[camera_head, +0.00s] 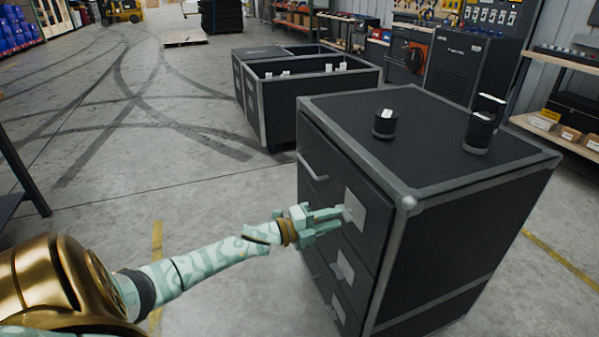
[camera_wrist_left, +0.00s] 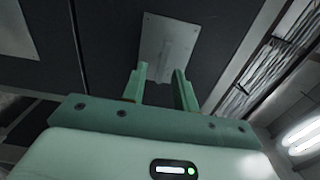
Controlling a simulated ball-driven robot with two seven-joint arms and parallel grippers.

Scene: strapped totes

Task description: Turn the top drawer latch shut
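The black cabinet (camera_head: 440,140) with grey metal edging stands at the right in the head view, its drawer front facing left. The top drawer latch (camera_head: 356,209) is a pale metal plate near the drawer's right edge, with a small handle partly hidden by my gripper. The plate also shows in the left wrist view (camera_wrist_left: 168,42). My left gripper (camera_head: 342,213) is at the latch, its fingers pointing at the plate. In the left wrist view, its two fingers (camera_wrist_left: 160,84) stand apart on either side of the plate's lower part; contact is unclear. My right gripper is not in view.
Lower latches (camera_head: 343,266) sit below on the same front. A bar handle (camera_head: 312,166) is left of the top latch. An open black crate (camera_head: 310,92) stands behind. The floor to the left is clear.

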